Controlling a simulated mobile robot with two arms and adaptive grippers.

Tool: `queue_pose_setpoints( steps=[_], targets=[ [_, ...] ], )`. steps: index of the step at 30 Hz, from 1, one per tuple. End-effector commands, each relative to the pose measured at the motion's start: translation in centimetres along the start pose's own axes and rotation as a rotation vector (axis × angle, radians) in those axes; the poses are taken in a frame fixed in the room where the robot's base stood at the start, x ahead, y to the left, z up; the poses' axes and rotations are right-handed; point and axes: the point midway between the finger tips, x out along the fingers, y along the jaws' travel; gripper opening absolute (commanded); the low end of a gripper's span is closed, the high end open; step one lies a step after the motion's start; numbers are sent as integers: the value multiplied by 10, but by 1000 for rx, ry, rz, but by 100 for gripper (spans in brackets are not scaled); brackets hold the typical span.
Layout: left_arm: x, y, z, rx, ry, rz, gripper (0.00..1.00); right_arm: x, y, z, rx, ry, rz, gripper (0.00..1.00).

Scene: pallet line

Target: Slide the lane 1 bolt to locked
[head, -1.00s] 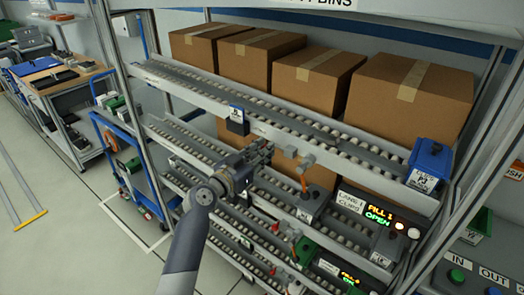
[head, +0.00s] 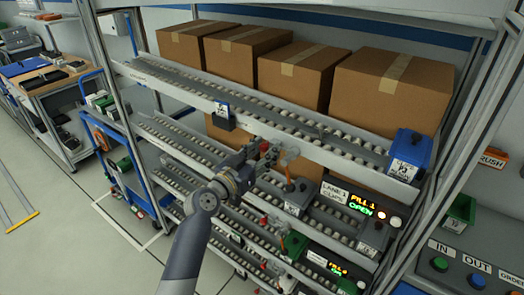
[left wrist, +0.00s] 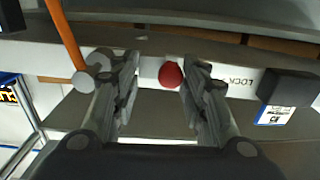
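A round red knob (left wrist: 171,75), which looks like the bolt's handle, sits at a pale rail in the left wrist view. An upside-down "LOCK" marking (left wrist: 236,79) is on the rail to its right. My left gripper (left wrist: 160,78) is open, with one finger on each side of the knob. There is a gap on both sides, wider on the left. In the head view the left gripper (head: 264,158) is at the rack's front, beside a red part (head: 265,147); its fingers partly hide the bolt. The lane 1 display (head: 362,205) reads "FILL 1 OPEN". My right gripper is not in view.
An orange-red lever (head: 290,177) stands close to the right of the gripper. In the left wrist view a dark block (left wrist: 289,88) sits right of the marking. Cardboard boxes (head: 380,90) and roller lanes (head: 270,108) are behind and above. A blue bin (head: 410,150) is at the right.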

Motion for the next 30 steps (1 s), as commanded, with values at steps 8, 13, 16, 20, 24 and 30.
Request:
queue_pose_setpoints(
  steps=[8, 13, 16, 20, 24, 30],
  targets=[
    [-7, -2, 0, 2, 1, -5, 40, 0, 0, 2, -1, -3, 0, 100],
    [-30, -1, 0, 5, 0, -4, 40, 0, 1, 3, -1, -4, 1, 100],
    [-51, -1, 1, 6, -1, -4, 40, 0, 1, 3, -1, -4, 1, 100],
    [-77, 1, 1, 6, -2, -3, 40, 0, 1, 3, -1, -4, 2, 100],
    [-100, 2, 0, 5, -2, -1, 40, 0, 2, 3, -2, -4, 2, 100],
    [-118, 3, -1, 3, 0, 0, 40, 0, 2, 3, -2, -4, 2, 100]
  ],
)
